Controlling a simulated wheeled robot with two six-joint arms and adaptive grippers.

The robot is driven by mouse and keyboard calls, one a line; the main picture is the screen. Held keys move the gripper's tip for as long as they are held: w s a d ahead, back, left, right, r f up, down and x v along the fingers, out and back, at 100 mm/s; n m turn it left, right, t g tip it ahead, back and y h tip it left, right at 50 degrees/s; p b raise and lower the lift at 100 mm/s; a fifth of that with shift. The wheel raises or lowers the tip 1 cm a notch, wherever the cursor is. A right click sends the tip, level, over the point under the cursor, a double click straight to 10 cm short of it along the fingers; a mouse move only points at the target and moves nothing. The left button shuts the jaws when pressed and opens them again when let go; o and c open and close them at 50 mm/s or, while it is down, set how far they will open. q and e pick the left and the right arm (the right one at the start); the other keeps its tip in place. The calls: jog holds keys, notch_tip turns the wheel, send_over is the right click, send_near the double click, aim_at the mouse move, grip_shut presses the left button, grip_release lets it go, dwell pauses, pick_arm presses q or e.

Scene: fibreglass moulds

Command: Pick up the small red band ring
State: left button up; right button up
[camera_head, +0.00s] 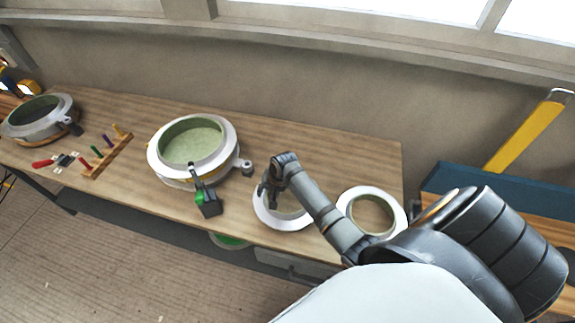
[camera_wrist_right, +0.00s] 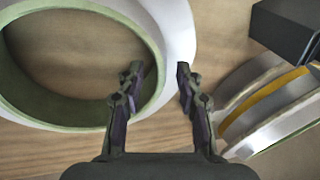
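Two small white rings lie on the table; I see no red band on either. The nearer-to-middle white ring (camera_head: 268,218) is partly hidden by my right gripper (camera_head: 268,192). In the right wrist view this ring (camera_wrist_right: 110,8) is large, with a pale green lower edge and a wide opening. There my right gripper (camera_wrist_right: 160,76) is open, its fingers apart, one over the opening and one outside, with the ring's wall between them. I cannot tell whether they touch it. The other white ring (camera_head: 395,208) lies to the right, beyond my right forearm. My left gripper is not in view.
A large white mould (camera_head: 222,178) with a green inside and yellow band (camera_wrist_right: 290,80) stands left of my gripper, a black-and-green box (camera_head: 208,205) at its front. Another mould (camera_head: 65,103) and a peg rack (camera_head: 105,158) are farther left. Bare table (camera_head: 325,150) lies behind the rings.

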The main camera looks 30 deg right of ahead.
jog(key=shift+w+f, duration=0.1)
jog(key=shift+f, duration=0.05)
grip_shut()
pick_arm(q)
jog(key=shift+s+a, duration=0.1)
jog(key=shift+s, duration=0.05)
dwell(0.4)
pick_arm(e)
jog(key=shift+r, duration=0.2)
notch_tip(320, 180, up, 2)
jog(key=shift+w+r+b, duration=0.1)
jog(key=shift+r+b, duration=0.1)
jog(key=shift+b, duration=0.65)
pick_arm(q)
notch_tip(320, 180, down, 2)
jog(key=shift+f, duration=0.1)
pick_arm(e)
jog(key=s+d+r, duration=0.1)
jog(key=s+r, duration=0.9)
jog(key=s, duration=0.4)
jog(key=shift+d+r, duration=0.2)
jog(key=shift+d, duration=0.1)
